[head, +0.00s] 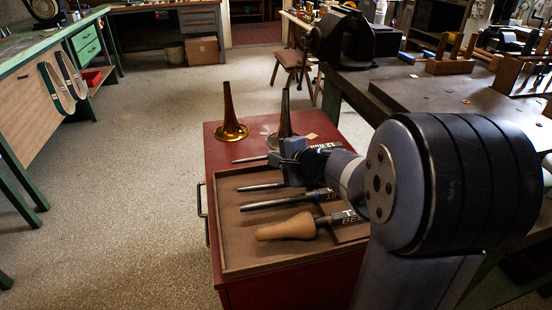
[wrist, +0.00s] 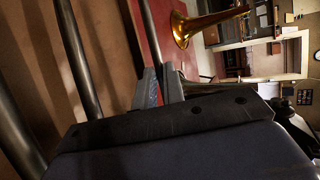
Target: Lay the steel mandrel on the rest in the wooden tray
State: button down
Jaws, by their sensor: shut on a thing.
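My gripper (head: 289,158) is shut on a slim steel mandrel (head: 251,159), which also shows between the fingers in the wrist view (wrist: 154,32). The mandrel's tapered end points left, near the tray's back edge; I cannot tell its exact height. The wooden tray (head: 231,259) lies on a red cabinet below and in front of the gripper. In it lie two other steel mandrels (head: 264,187) (head: 277,201) and a tan, wooden-looking bulbous form (head: 288,228). My arm hides the tray's right side, and I cannot make out the rest clearly.
A brass horn bell (head: 230,128) stands on the red cabinet top (head: 216,146) behind the tray. A darker bell (head: 285,122) stands close behind my gripper. A workbench (head: 425,88) is at the right. The floor left of the cabinet is clear.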

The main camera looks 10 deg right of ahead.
jog(key=shift+f+b, duration=1.4)
jog(key=shift+b, duration=0.25)
jog(key=shift+b, duration=0.65)
dwell(0.7)
jog(key=shift+r, duration=0.15)
dwell(0.4)
jog(key=shift+r+p, duration=0.65)
jog(key=shift+r, duration=0.2)
jog(key=shift+r, duration=0.1)
